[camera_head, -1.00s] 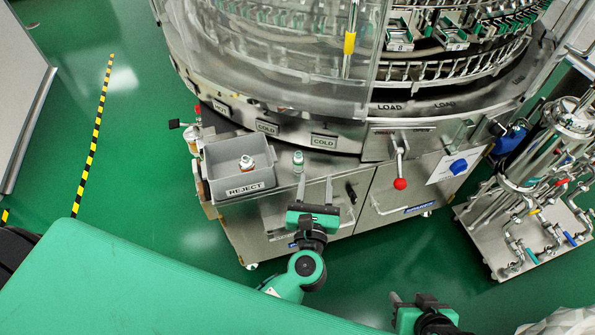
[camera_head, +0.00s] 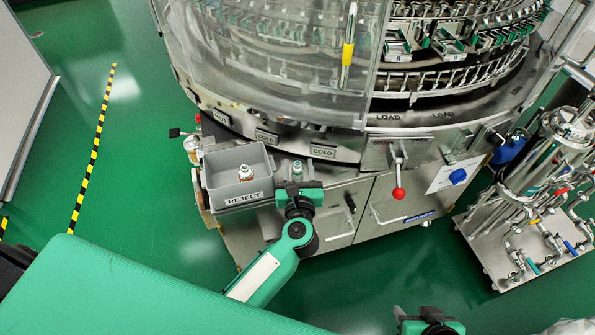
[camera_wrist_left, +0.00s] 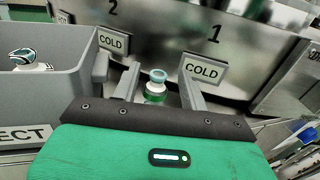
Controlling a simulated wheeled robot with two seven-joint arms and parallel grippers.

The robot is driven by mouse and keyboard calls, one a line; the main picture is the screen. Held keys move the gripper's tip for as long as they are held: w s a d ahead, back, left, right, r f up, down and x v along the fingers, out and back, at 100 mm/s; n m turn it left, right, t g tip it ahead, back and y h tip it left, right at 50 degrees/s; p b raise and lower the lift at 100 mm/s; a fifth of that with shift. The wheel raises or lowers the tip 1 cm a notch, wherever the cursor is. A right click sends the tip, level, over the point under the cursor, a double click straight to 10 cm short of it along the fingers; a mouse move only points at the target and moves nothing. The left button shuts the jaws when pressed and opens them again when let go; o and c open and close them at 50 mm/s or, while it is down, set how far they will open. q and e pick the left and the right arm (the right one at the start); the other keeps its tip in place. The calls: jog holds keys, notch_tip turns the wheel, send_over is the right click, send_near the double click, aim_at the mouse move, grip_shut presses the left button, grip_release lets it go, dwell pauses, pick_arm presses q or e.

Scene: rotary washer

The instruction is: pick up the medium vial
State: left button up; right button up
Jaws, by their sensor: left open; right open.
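A small vial with a pale teal cap and green body (camera_head: 297,166) stands upright on the steel ledge of the washer, right of the reject bin. In the left wrist view the vial (camera_wrist_left: 156,84) shows between the two fingers of my left gripper (camera_wrist_left: 160,92). Those fingers are open, one on each side, with visible gaps. The vial's lower part is hidden by the gripper body. In the head view my left gripper (camera_head: 297,178) is just in front of the vial. My right gripper (camera_head: 400,313) is partly in view at the bottom edge, away from the ledge, open.
A grey bin marked REJECT (camera_head: 238,182) stands close left of my left gripper and holds another vial (camera_head: 246,172). COLD plates (camera_head: 322,152) project from the washer front behind the ledge. A red-knobbed lever (camera_head: 398,192) is to the right. Open green floor lies in front.

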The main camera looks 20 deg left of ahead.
aim_at(298, 167)
pick_arm(q)
jog(key=x, duration=0.3)
jog(key=shift+w+a, duration=0.1)
grip_shut()
